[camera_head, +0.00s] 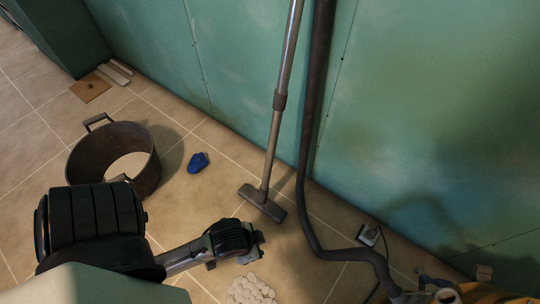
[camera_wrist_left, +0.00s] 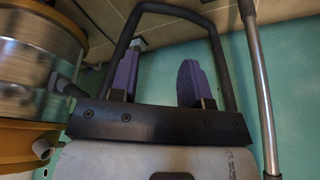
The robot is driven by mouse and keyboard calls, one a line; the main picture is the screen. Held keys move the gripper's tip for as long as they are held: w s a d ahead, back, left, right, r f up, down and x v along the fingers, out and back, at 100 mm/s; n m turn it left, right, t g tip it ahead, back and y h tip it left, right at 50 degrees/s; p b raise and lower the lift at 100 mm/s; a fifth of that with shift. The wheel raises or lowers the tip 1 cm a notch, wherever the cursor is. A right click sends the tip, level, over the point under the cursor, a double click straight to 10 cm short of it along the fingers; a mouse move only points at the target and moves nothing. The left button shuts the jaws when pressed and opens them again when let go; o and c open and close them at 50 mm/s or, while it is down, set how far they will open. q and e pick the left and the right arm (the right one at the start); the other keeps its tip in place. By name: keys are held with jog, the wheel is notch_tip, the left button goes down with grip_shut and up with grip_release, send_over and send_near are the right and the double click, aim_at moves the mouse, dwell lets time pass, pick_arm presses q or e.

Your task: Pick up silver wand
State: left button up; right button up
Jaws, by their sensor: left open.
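The silver wand (camera_head: 285,60) stands upright against the green wall, with a grey collar partway down and a dark flat floor head (camera_head: 262,203) resting on the tiles. My left gripper (camera_head: 256,246) is low in front of the floor head, apart from the wand. In the left wrist view, the gripper (camera_wrist_left: 157,78) is open, with purple finger pads and nothing between them. There the wand (camera_wrist_left: 262,90) runs along the right side, outside the fingers. My right gripper is not in view.
A dark hose (camera_head: 315,100) hangs just right of the wand and curves along the floor. A round bucket (camera_head: 88,150) and blue object (camera_head: 198,162) lie left. A pale lumpy thing (camera_head: 250,290) lies below the gripper. A metal canister (camera_wrist_left: 40,50) fills the wrist view's left.

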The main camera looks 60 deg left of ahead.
pick_arm(q)
jog(key=o, duration=0.3)
jog(key=shift+a, duration=0.15)
